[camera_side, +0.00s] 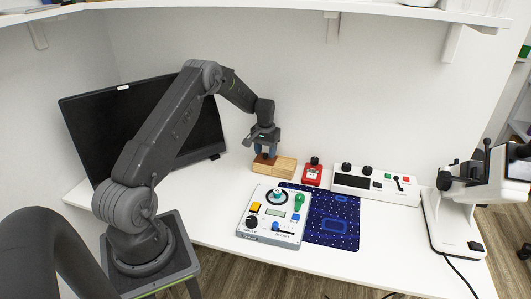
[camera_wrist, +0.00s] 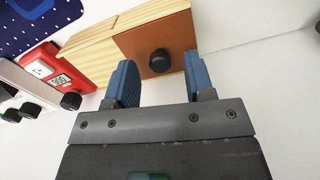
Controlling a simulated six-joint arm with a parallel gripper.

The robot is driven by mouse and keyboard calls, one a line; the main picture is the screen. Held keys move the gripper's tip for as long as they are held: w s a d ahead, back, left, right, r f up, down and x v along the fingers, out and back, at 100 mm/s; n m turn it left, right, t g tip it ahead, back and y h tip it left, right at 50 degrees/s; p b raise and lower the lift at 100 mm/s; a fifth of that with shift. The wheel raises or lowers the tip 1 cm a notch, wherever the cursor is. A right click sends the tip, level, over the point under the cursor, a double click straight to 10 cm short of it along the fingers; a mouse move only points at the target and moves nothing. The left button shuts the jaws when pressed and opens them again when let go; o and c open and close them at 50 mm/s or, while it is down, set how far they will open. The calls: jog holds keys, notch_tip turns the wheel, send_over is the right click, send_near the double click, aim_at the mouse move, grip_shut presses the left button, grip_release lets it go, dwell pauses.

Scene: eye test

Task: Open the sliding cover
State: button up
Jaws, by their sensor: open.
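A pale wooden box (camera_side: 286,168) stands on the white desk below my gripper (camera_side: 264,152). Its brown cover (camera_wrist: 180,36) with a round black knob (camera_wrist: 159,61) shows in the wrist view; the wooden box (camera_wrist: 92,52) extends to the left there. In the side view the cover is at the box's left end, partly hidden by my gripper. In the wrist view my gripper (camera_wrist: 161,68) is open, its blue fingers apart on either side of the knob. I cannot tell whether either finger touches the knob.
A red device (camera_side: 312,174) and a white control panel (camera_side: 375,184) stand right of the box. A white button panel (camera_side: 273,214) and a dark blue patterned mat (camera_side: 343,234) lie in front. A black monitor (camera_side: 100,125) is behind my arm. A white machine (camera_side: 445,220) stands far right.

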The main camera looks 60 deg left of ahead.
jog(key=shift+f, duration=0.35)
jog(key=shift+c, duration=0.2)
grip_shut()
